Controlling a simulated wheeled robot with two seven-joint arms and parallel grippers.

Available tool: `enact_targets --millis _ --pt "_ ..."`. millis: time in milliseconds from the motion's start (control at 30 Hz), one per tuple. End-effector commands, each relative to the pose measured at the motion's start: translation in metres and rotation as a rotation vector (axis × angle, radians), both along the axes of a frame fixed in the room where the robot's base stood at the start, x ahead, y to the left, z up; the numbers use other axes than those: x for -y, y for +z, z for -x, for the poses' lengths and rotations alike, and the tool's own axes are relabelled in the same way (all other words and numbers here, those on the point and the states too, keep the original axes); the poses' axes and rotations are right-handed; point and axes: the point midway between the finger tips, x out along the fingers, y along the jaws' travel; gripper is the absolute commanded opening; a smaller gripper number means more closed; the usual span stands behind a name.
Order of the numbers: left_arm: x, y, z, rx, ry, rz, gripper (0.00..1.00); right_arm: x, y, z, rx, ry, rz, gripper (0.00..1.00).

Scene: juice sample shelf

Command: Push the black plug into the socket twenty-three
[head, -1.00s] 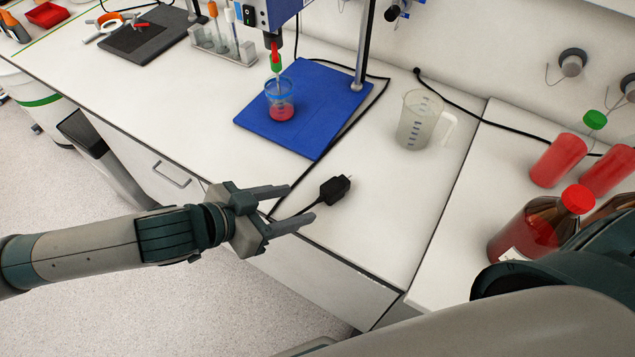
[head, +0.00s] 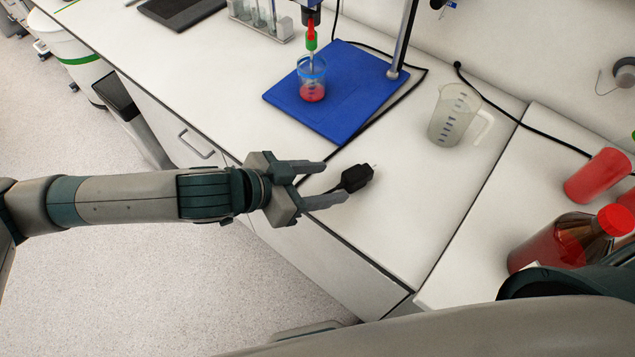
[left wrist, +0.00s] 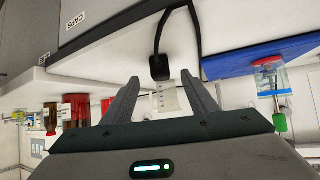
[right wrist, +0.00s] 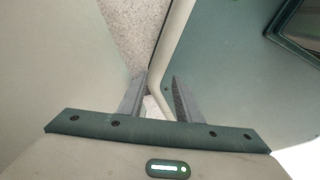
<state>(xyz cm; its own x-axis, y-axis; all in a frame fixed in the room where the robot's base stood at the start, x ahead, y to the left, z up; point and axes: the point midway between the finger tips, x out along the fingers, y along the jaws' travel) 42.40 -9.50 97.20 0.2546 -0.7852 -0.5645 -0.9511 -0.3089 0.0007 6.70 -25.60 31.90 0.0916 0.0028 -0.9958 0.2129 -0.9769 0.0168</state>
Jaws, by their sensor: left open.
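The black plug (head: 357,178) lies on the white bench near its front edge, its pins pointing away to the upper right and its cable running back toward the blue stand. My left gripper (head: 335,182) is open, with its fingertips just short of the plug and its lower finger close to the plug's cable end. In the left wrist view the plug (left wrist: 160,67) shows between and beyond the open fingers. My right gripper (right wrist: 160,78) is open and empty, seen only in the right wrist view. I cannot make out any socket marked twenty-three.
A blue stand base (head: 345,115) holds a cup of red liquid (head: 312,85) behind the plug. A clear measuring jug (head: 453,115) stands to the right. A red-capped brown bottle (head: 560,240) and a red container (head: 597,175) are further right. Bench around the plug is clear.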

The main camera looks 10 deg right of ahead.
Motion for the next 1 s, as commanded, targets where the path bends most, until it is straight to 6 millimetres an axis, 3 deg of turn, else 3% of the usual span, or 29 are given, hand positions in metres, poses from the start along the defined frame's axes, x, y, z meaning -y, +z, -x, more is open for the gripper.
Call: enact_targets --millis 133,267,433,700,1000 --pt "0.013 -0.013 -0.004 0.003 -0.002 0.000 0.53 -0.001 -0.017 -0.001 0.003 0.000 -0.002 0.31" --pt "0.025 -0.022 -0.008 0.002 -0.003 0.000 0.53 -0.005 -0.026 -0.013 0.035 0.000 -0.010 0.31" --pt "0.040 -0.029 -0.012 -0.001 0.000 0.000 0.53 -0.012 -0.019 -0.032 0.069 0.003 -0.020 0.31" --pt "0.054 -0.039 -0.017 0.000 -0.001 0.000 0.53 -0.015 -0.019 -0.035 0.080 0.005 -0.024 0.31" --pt "0.056 -0.040 -0.018 0.001 -0.001 0.000 0.53 -0.015 -0.019 -0.034 0.080 0.005 -0.024 0.31"
